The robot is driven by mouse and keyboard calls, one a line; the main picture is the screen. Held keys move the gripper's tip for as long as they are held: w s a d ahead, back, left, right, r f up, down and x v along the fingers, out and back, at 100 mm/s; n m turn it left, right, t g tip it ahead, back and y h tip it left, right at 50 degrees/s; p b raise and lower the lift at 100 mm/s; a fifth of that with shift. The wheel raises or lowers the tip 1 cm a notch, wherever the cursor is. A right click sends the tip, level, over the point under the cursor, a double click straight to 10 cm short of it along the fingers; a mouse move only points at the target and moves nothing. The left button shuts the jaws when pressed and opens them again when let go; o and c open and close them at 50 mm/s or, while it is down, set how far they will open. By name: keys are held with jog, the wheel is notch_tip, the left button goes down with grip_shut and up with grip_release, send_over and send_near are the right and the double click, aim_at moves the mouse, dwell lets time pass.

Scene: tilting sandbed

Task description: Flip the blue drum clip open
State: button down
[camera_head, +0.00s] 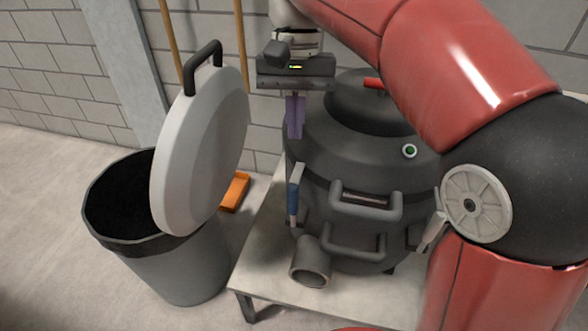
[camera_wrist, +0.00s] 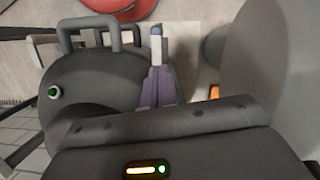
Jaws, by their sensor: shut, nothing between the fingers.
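The blue drum clip (camera_head: 294,196) stands upright against the left side of the dark grey drum (camera_head: 330,160), with a pale upper end. It also shows in the wrist view (camera_wrist: 157,44), just beyond my fingertips. My gripper (camera_head: 295,135) points down beside the drum's upper left edge, above the clip. Its purple fingers are shut with nothing between them; they show in the wrist view (camera_wrist: 157,70) too. A gap separates the fingertips from the clip in the head view. Whether the clip's lower end is latched is hard to tell.
A grey bin (camera_head: 185,270) with its large lid (camera_head: 205,150) raised stands left of the drum. The drum sits on a low pale table (camera_head: 265,265). An orange object (camera_head: 235,192) lies behind. Handles (camera_head: 365,200) and a pipe stub (camera_head: 311,264) protrude from the drum's front.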

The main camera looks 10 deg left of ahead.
jog(key=shift+f, duration=0.1)
jog(key=b, duration=0.2)
send_near(293, 208)
jog(key=f, duration=0.1)
jog(key=w+f, duration=0.1)
jog(key=f, duration=0.3)
jog(key=shift+w+f, duration=0.25)
jog(key=shift+w, duration=0.05)
jog(key=shift+s, duration=0.1)
jog(key=shift+s+a+t+b, duration=0.1)
jog(key=shift+s+t+b, duration=0.2)
jog(key=shift+b, duration=0.1)
